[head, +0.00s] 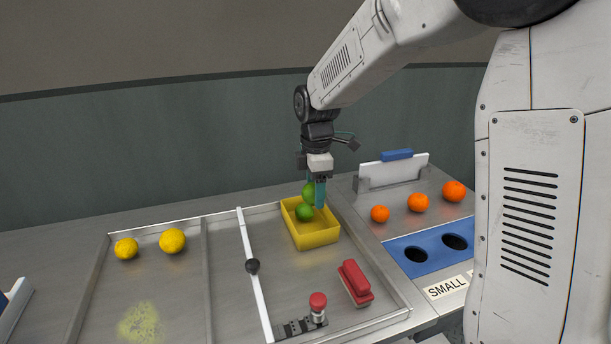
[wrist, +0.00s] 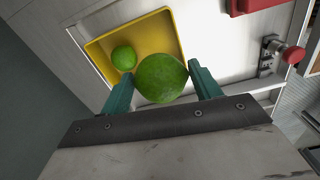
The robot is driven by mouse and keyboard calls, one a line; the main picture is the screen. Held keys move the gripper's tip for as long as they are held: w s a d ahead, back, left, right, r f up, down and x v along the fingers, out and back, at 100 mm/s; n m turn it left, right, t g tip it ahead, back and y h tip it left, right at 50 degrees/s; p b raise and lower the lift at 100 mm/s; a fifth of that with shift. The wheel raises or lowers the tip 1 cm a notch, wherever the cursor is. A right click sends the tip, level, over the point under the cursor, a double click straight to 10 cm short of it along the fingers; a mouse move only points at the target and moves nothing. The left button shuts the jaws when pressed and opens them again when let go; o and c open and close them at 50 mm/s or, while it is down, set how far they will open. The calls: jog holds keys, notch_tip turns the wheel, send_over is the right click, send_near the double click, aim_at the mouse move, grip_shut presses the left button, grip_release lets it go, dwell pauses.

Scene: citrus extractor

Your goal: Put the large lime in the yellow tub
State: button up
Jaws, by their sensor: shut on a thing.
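The large lime (wrist: 161,78) is between the two teal fingers of my gripper (wrist: 160,88) in the wrist view. In the head view my gripper (head: 315,190) points down over the back of the yellow tub (head: 318,238), shut on the large lime (head: 309,190), which is partly hidden by a finger. A smaller lime (head: 304,212) lies inside the tub; it also shows in the wrist view (wrist: 123,57) in a corner of the tub (wrist: 152,32). The held lime appears above the tub's back part; its exact height is hard to tell.
Two lemons (head: 172,240) lie in the left tray section. A white bar with a black knob (head: 252,266) divides the tray. A red-handled brush (head: 355,283) and a red knob (head: 318,302) are in front. Several oranges (head: 418,202) and a blue panel with holes (head: 428,252) are at right.

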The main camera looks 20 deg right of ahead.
jog(key=shift+w+d, duration=0.1)
jog(key=shift+w, duration=0.2)
jog(key=shift+d, duration=0.1)
notch_tip(320, 180, down, 8)
jog(key=shift+r, duration=0.25)
jog(key=shift+s+f, duration=0.2)
jog(key=shift+f, duration=0.1)
jog(key=shift+s+f, duration=0.1)
jog(key=shift+f, duration=0.05)
dwell(0.4)
jog(key=o, duration=1.1)
